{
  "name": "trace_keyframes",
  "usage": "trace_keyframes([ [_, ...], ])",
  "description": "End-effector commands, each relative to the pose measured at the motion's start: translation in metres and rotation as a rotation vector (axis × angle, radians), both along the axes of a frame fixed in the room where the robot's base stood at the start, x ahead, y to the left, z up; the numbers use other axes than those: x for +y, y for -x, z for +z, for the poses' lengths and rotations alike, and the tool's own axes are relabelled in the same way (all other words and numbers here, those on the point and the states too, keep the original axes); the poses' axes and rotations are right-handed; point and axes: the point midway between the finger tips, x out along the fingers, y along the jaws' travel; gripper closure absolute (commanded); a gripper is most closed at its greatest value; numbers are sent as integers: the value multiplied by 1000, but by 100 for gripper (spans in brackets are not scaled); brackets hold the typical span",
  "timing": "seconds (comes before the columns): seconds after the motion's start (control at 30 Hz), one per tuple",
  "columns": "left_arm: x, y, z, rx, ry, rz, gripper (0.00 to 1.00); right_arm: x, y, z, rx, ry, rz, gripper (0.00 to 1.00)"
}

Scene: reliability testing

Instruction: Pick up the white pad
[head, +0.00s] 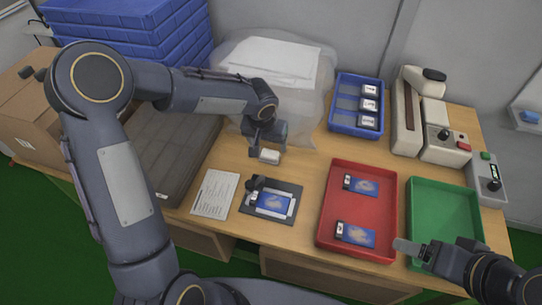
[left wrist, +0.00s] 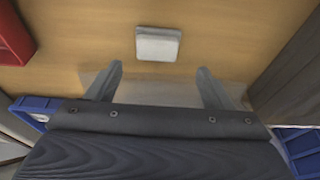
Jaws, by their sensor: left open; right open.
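The white pad (head: 269,157) is a small, pale, squarish block lying on the wooden table. It also shows in the left wrist view (left wrist: 158,44), at the top centre. My left gripper (head: 265,149) is over the table right by the pad, open and empty. In the left wrist view its two fingers (left wrist: 159,70) are spread apart, and the pad lies beyond their tips, roughly centred between them. My right gripper (head: 416,250) is open above the front of the green tray, far from the pad; its fingers are partly overlapped in view.
A dark mat (head: 286,212) with a blue-screened device and a printed sheet (head: 215,193) lie in front of the pad. A red tray (head: 328,206), a green tray (head: 422,193) and a blue bin (head: 343,102) stand to the right. A clear plastic bag (head: 318,112) is behind; a dark case (head: 173,160) lies left.

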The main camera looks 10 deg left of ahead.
Motion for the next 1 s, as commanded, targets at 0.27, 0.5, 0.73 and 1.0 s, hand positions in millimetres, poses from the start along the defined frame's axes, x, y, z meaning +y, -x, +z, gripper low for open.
trace_keyframes([
  [0.27, -4, -5, -40, 3, 1, 0, 25, 0, 0, 4, 0, 0, 0, 25],
  [0.5, -3, -8, -49, -1, 1, 0, 25, 0, 0, 4, 0, 0, 0, 25],
  [0.73, -3, -8, -48, 0, 1, 0, 41, 0, 0, 4, 0, 0, 0, 25],
  [1.0, -3, -8, -48, 0, 1, 0, 68, 0, 0, 4, 0, 0, 0, 25],
])
